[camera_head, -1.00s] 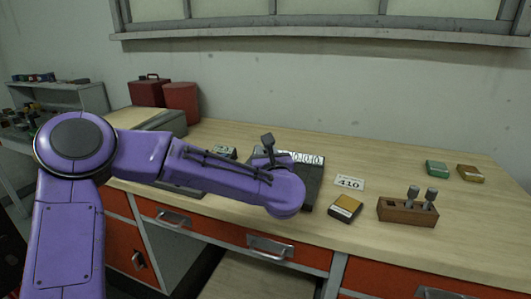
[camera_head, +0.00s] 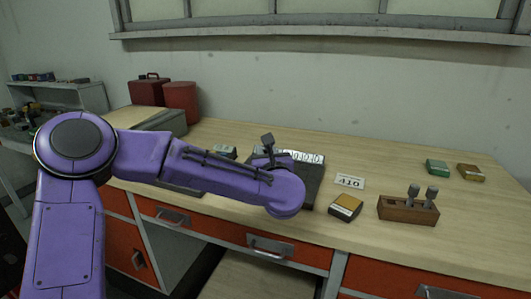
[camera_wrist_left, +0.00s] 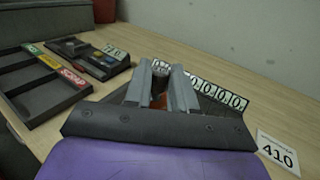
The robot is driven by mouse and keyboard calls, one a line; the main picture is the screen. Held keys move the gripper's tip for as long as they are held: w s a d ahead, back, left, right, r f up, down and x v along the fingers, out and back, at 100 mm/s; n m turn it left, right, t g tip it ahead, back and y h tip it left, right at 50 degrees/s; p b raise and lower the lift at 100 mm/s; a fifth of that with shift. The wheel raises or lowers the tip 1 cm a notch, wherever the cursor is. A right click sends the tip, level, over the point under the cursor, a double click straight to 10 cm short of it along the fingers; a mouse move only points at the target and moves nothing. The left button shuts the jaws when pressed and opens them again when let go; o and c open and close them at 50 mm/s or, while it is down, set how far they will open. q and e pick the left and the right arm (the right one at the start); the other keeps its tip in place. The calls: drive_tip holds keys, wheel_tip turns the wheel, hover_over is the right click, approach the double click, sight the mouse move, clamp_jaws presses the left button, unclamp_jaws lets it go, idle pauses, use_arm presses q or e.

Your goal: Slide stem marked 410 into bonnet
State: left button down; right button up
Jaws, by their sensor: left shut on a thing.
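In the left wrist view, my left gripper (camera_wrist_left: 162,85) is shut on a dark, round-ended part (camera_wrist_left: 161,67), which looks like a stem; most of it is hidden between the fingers. No number on it is readable. The gripper is low over a dark fixture (camera_wrist_left: 235,120) with a row of white number tiles. In the head view, my purple arm hides the fingers, and the fixture (camera_head: 314,182) shows behind it. I cannot make out the bonnet or tell whether the held part touches it. The white 410 card (camera_head: 349,181) lies right of the fixture. My right gripper is not in view.
Green (camera_head: 437,167) and brown (camera_head: 470,172) boxes lie behind. A dark sorting tray (camera_wrist_left: 45,100) and a small numbered holder (camera_wrist_left: 88,58) stand left.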

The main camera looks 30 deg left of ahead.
use_arm(q)
drive_tip(key=c, duration=0.9)
unclamp_jaws()
drive_tip(key=shift+o, duration=0.2)
drive_tip(key=b+v, duration=0.3)
drive_tip(key=v, duration=0.7)
drive_tip(key=shift+s+d, duration=0.15)
drive_tip(key=shift+s, duration=0.05)
